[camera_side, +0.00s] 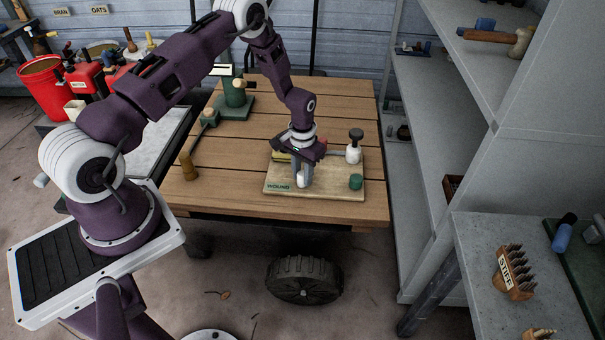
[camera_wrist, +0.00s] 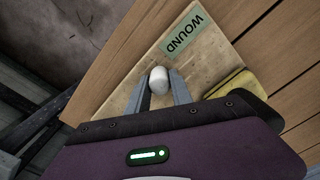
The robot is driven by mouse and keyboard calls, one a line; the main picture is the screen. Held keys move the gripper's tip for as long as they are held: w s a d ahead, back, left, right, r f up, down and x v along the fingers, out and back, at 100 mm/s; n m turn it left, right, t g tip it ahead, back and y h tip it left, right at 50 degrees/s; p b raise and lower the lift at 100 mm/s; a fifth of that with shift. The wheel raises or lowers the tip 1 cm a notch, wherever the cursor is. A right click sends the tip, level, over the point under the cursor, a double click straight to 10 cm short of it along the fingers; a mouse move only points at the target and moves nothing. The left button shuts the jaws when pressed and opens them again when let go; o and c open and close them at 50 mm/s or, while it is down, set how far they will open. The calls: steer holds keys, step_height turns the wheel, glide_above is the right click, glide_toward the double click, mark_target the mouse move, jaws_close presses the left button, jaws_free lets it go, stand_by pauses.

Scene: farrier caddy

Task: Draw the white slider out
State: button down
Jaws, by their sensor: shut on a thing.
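The white slider (camera_wrist: 159,79) shows in the wrist view as a rounded white knob between my two grey fingers. My gripper (camera_side: 303,178) points down over the wooden board marked "WOUND" (camera_side: 330,189) on the slatted table. It also shows in the wrist view (camera_wrist: 162,86), shut on the white slider, with a finger on each side. The lower part of the slider, and how it sits in the board, are hidden by the fingers.
A green stand (camera_side: 236,103) is at the back left.

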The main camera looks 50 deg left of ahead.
stand_by(0.9)
steer(key=w+d, duration=0.5)
steer(key=shift+w+d, duration=0.35)
steer(key=shift+w, duration=0.05)
steer(key=c, duration=1.1)
jaws_free()
step_height(320, 180, up, 7)
steer(key=shift+r, duration=0.1)
